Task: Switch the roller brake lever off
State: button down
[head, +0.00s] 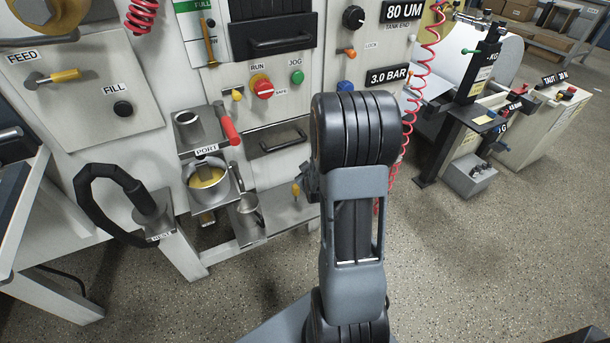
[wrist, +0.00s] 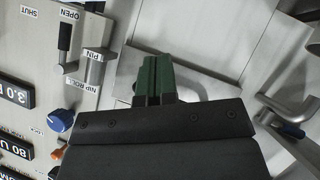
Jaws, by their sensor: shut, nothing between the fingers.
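My gripper (wrist: 153,80) shows in the wrist view with its green fingertips together and nothing between them. It is in front of a pale metal panel and touches no lever that I can see. In the head view my own arm hides the gripper. I cannot pick out the roller brake lever for certain. A black-handled lever (wrist: 65,45) by the OPEN and SHUT labels is left of the gripper in the wrist view, above a NIP ROLL label. A small red-handled part (head: 518,91) is on the roll stand at the right of the head view; its label is too small to read.
The coating machine's panel fills the left of the head view, with a red RUN knob (head: 263,87) and a cup of yellowish liquid (head: 208,178). A red coiled hose (head: 411,110) hangs right of my arm. A bent metal handle (wrist: 292,105) is right of the gripper. Floor (head: 490,270) is clear at right.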

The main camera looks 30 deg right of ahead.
jog(key=shift+w+d+f, duration=0.3)
jog(key=shift+d+f, duration=0.2)
jog(key=shift+f, duration=0.3)
jog(key=shift+s+d+f+b+x, duration=0.25)
jog(key=shift+b+x, duration=0.35)
jog(key=shift+x, duration=1.55)
jog(key=shift+s+d+f+b+x, duration=0.25)
jog(key=shift+b+x, duration=0.4)
jog(key=shift+x, duration=1.5)
jog(key=shift+s+d+f+b+x, duration=0.1)
jog(key=shift+s+f+b+x, duration=0.35)
jog(key=shift+x, duration=1.65)
